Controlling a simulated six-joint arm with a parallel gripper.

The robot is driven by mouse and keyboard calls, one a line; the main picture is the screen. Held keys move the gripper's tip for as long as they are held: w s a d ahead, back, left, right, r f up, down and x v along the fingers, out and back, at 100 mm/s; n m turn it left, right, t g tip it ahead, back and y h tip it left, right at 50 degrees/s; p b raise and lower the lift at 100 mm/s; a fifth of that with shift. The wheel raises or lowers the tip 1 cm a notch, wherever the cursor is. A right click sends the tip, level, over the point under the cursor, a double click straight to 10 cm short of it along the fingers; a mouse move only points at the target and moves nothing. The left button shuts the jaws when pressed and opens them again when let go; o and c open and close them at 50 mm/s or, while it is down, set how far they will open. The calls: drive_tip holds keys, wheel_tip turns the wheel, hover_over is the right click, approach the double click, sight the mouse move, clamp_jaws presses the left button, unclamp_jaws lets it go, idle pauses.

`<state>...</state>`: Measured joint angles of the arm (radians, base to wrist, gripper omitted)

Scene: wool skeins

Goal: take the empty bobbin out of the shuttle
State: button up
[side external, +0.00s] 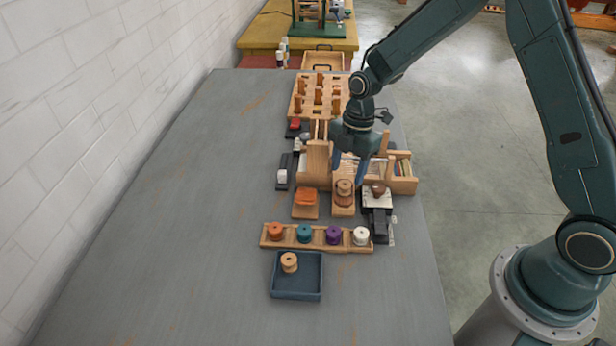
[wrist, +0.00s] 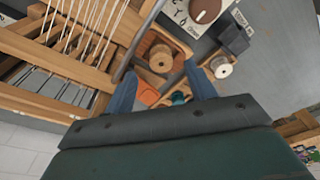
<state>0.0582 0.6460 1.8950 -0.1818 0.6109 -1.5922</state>
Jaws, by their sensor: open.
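The shuttle (side external: 343,209) is a wooden block with a tan bobbin (side external: 344,187) seated in it, beside the loom frame. In the wrist view the bare-looking bobbin (wrist: 161,57) sits upright in the shuttle's recess (wrist: 143,46). My gripper (side external: 349,173) is open and empty, pointing down near the bobbin. In the wrist view the blue fingertips of my gripper (wrist: 160,72) are spread to either side below the bobbin in the picture. I cannot tell the height gap, and no contact shows.
The loom (side external: 317,165) stands close behind. A rack (side external: 318,243) holds orange, teal, purple and white bobbins. A blue tray (side external: 297,293) with one tan bobbin (side external: 289,262) is in front. A dial box (side external: 378,198) is right of the shuttle. The table's left side is clear.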

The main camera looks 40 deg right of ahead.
sight(345, 184)
drive_tip(key=shift+s+a+f, duration=0.1)
drive_tip(key=shift+a+f, duration=0.05)
drive_tip(key=shift+f, duration=0.75)
drive_tip(key=shift+a+f, duration=0.15)
drive_tip(key=shift+f, duration=0.75)
drive_tip(key=c, duration=1)
